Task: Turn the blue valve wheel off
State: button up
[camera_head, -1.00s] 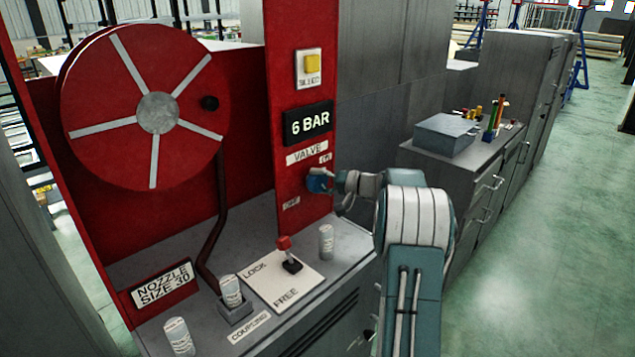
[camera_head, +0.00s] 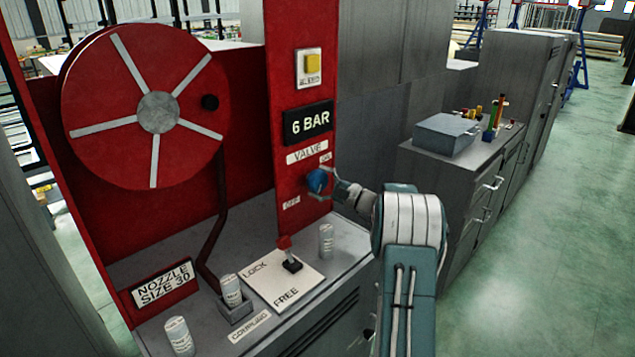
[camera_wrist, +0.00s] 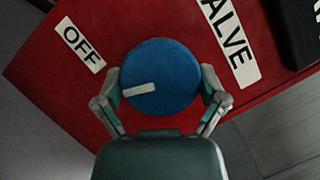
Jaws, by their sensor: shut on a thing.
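The blue valve wheel (camera_head: 317,181) is on the red panel below the VALVE label (camera_head: 307,151). In the wrist view the wheel (camera_wrist: 160,77) is a round blue disc with a white pointer mark (camera_wrist: 138,89) on its left half, reaching toward the left edge. The OFF label (camera_wrist: 80,44) is to the upper left of the wheel there. My gripper (camera_wrist: 166,90) is shut on the wheel, one finger at each side of its rim. In the head view my gripper (camera_head: 335,187) reaches the wheel from the right, and its fingers are hard to make out.
A grey counter (camera_head: 345,250) below the panel carries a red-knobbed lever (camera_head: 288,255) and several white canisters. A red hose reel (camera_head: 120,100) is at the left. A cabinet with a grey box (camera_head: 447,135) stands at the right. The floor beyond is clear.

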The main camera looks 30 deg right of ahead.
jog(key=m+t, duration=0.1)
jog(key=m, duration=0.1)
jog(key=m+t+h, duration=0.1)
jog(key=m, duration=0.2)
jog(key=f+m+h, duration=0.1)
jog(key=m, duration=0.1)
jog(key=shift+m+t, duration=0.4)
jog(key=shift+s+m+h, duration=0.1)
jog(key=shift+m+h, duration=0.2)
jog(key=shift+h, duration=0.1)
jog(key=o, duration=0.8)
jog(key=shift+d, duration=0.15)
jog(key=shift+r, duration=0.15)
jog(key=shift+s, duration=0.1)
jog(key=v, duration=1.1)
jog(key=shift+s+d+f, duration=0.2)
jog(key=shift+f, duration=0.3)
